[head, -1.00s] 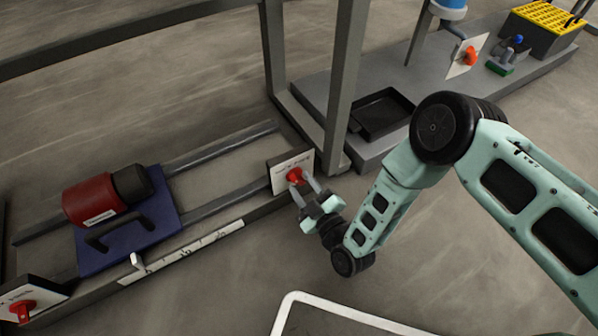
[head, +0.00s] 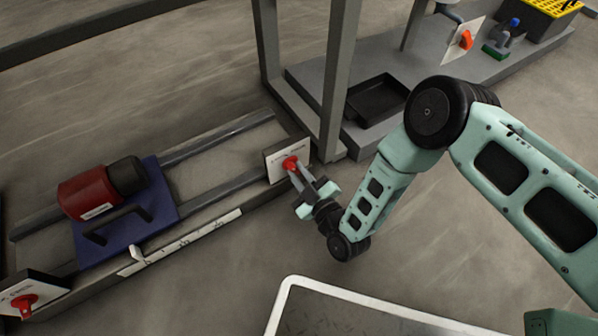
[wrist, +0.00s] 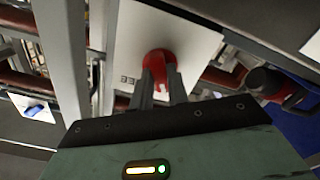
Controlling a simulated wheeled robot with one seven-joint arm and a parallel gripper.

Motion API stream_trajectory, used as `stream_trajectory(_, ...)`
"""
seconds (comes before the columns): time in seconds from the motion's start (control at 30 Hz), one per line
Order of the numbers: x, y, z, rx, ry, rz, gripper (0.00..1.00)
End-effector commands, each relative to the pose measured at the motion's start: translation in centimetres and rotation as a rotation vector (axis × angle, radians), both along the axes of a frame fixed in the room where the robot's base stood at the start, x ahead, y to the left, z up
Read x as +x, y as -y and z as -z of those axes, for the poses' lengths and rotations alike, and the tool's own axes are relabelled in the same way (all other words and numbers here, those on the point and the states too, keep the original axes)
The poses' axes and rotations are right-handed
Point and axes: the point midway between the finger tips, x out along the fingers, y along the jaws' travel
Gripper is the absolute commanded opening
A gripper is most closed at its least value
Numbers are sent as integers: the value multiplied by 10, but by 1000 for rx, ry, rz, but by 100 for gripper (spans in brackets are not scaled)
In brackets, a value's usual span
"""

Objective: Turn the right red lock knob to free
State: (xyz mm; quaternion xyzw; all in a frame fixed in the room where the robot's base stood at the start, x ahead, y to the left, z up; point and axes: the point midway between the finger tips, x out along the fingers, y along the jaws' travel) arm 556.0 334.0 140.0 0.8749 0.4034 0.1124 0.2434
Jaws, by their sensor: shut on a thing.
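The right red lock knob (head: 290,163) sits on a white plate (head: 281,170) at the right end of the rail frame. In the wrist view the red knob (wrist: 159,66) stands in front of the white plate (wrist: 185,35), between my fingertips. My gripper (head: 296,172) reaches it from the lower right and is shut on it. The fingers hide part of the knob, and I cannot read its setting on the plate. The left red lock knob (head: 24,302) is on another white plate at the lower left.
A red and black cylinder (head: 90,195) rests on a blue carriage (head: 125,232) with a handle, on the rails. A grey upright post (head: 339,80) stands close right of the knob. Behind are a black tray (head: 377,99) and an orange knob (head: 465,40).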

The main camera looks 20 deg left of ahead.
Motion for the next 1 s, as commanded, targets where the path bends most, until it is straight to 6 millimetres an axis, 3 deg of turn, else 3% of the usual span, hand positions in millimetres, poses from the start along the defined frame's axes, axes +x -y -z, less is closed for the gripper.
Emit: stream_trajectory(1.0,0,1,1,576,-679,3,0)
